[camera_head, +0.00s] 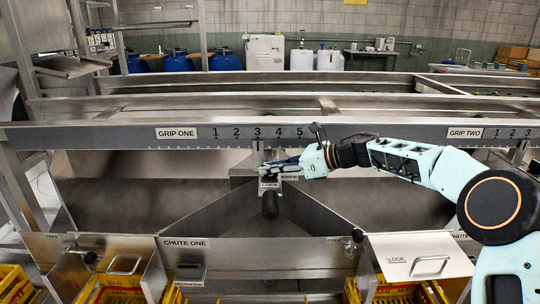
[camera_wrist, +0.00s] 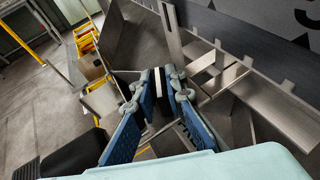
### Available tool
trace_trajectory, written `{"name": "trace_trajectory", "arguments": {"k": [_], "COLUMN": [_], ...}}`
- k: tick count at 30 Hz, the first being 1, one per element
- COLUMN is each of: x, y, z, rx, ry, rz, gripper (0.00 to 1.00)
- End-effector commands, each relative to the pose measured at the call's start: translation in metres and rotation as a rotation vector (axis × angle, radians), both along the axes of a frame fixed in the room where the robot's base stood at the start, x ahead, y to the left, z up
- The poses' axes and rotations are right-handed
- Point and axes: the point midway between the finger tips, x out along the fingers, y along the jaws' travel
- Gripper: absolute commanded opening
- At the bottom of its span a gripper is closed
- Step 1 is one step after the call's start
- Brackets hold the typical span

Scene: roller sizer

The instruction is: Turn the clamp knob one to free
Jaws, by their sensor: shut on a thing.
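My gripper (camera_head: 267,169) reaches in from the right, under the GRIP ONE scale, at the small clamp bracket with a LOCK plate (camera_head: 269,185). In the wrist view its blue-padded fingers (camera_wrist: 158,103) are shut on a narrow dark piece with a pale stripe, which I take to be clamp knob one (camera_wrist: 150,107). The fingers hide most of the knob in the head view, so its turn angle cannot be read. A second label (camera_head: 290,177) beside the fingers is partly covered. A black cylinder (camera_head: 270,205) hangs just below the LOCK plate.
The grey scale rail (camera_head: 350,132) runs just above my gripper. Sloping metal chute walls (camera_head: 315,215) lie below. CHUTE ONE panel (camera_head: 225,246), a LOCK lid (camera_head: 425,255) and yellow crates (camera_head: 115,290) stand in front. Blue drums (camera_head: 180,63) are far behind.

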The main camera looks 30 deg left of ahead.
Motion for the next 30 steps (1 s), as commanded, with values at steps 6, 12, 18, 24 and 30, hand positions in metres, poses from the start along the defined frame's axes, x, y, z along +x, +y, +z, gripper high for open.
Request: {"name": "trace_trajectory", "arguments": {"k": [6,12,18,24,30], "x": [-0.0006,-0.0008,-0.0013,-0.0014,-0.0011], "y": [0.0013,0.001,0.001,0.0007,0.0001], "z": [0.0037,0.0025,0.0011,-0.0008,-0.002], "rx": [-0.002,-0.003,-0.004,-0.004,-0.004], "ry": [0.001,0.0,0.002,0.003,0.003], "rz": [0.111,0.186,0.244,0.282,0.301], "gripper": [0.0,0.0,0.0,0.0,0.0]}}
